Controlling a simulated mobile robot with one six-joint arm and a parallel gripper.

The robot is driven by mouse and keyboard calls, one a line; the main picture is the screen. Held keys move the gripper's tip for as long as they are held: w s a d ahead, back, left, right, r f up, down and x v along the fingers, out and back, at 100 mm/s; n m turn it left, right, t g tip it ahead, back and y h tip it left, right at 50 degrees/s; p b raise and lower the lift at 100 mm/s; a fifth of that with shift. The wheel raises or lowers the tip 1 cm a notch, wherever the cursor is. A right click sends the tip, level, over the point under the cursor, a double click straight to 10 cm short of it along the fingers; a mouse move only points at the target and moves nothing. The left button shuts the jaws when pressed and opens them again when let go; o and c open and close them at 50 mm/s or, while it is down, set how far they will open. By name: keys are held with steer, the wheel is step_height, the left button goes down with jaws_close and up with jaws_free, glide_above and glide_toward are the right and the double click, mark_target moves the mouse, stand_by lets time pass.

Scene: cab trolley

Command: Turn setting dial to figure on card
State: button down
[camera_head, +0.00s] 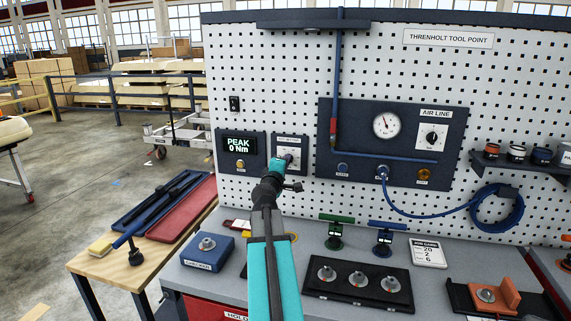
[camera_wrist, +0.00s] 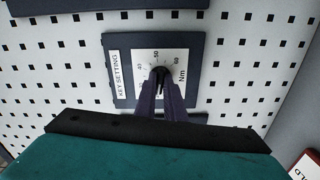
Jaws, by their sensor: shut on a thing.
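The setting dial (camera_wrist: 160,72) is a dark knob on a white scale plate marked KEY SETTING in the wrist view. The figures 40, 50 and 60 and the letters Nm show around it. My gripper (camera_wrist: 161,86) is shut on the knob, and its fingers cover the lower part of the scale. I cannot tell for sure which figure the knob points at. In the head view my gripper (camera_head: 289,158) reaches the dial's dark panel on the pegboard. The card (camera_head: 428,252) lies on the bench at the right; its small print seems to show 20, 2 and 6.
A display (camera_head: 240,146) reading PEAK 0 Nm is left of the dial. An air line panel (camera_head: 400,122) with a gauge is to its right. Below, the bench holds a blue block (camera_head: 207,251), green and blue tools, and a black tray (camera_head: 359,287) with knobs.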

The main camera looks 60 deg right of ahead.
steer(key=c, duration=1.8)
jaws_free()
steer(key=shift+c, duration=0.2)
steer(key=shift+a, duration=0.1)
steer(key=b+v, duration=0.3)
steer(key=v, duration=0.5)
steer(key=shift+b, duration=0.4)
steer(key=a+b, duration=0.1)
steer(key=b, duration=0.3)
steer(key=shift+s+b, duration=0.2)
steer(key=shift+b, duration=0.1)
steer(key=b+v, duration=0.1)
steer(key=b, duration=0.4)
steer(key=shift+a+f+b, duration=0.1)
steer(key=shift+a+b, duration=0.25)
steer(key=shift+b, duration=0.05)
